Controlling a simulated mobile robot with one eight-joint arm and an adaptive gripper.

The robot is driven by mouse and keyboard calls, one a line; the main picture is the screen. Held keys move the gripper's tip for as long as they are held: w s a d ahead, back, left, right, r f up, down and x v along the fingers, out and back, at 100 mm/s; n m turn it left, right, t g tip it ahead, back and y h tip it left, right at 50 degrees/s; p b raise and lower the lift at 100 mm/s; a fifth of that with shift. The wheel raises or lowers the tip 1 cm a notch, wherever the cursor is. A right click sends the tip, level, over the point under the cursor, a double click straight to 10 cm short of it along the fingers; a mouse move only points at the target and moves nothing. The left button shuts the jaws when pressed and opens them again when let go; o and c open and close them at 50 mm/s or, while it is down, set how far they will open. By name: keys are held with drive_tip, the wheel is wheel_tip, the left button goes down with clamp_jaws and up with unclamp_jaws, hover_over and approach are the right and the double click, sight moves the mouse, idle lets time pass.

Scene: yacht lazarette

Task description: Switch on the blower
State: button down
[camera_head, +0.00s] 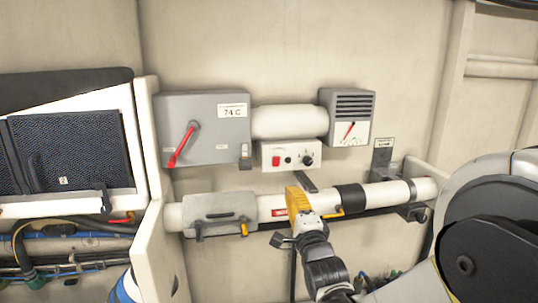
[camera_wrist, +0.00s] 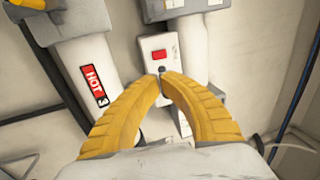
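The white control box (camera_head: 290,155) is mounted on the back wall under a white cylinder (camera_head: 289,121), which may be the blower. Its front has a red rocker switch (camera_head: 276,160), a small dark button and a black knob (camera_head: 308,160). In the wrist view the red switch (camera_wrist: 158,54) shows just beyond my fingertips, with a small dark button below it. My gripper (camera_head: 292,191) has yellow fingers and is below the box, in front of the pipe. In the wrist view the fingertips (camera_wrist: 163,76) come together and hold nothing. Whether the switch is on cannot be told.
A grey box (camera_head: 206,128) with a red lever and a "74 C" label is at left. A gauge box (camera_head: 347,117) is at right. A white pipe (camera_head: 385,195) with a red HOT label (camera_wrist: 95,82) runs below. A white partition (camera_head: 150,215) stands at left.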

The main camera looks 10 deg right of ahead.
sight(279, 162)
drive_tip(key=p+x, duration=0.3)
drive_tip(key=x, duration=1.1)
drive_tip(key=shift+d, duration=0.15)
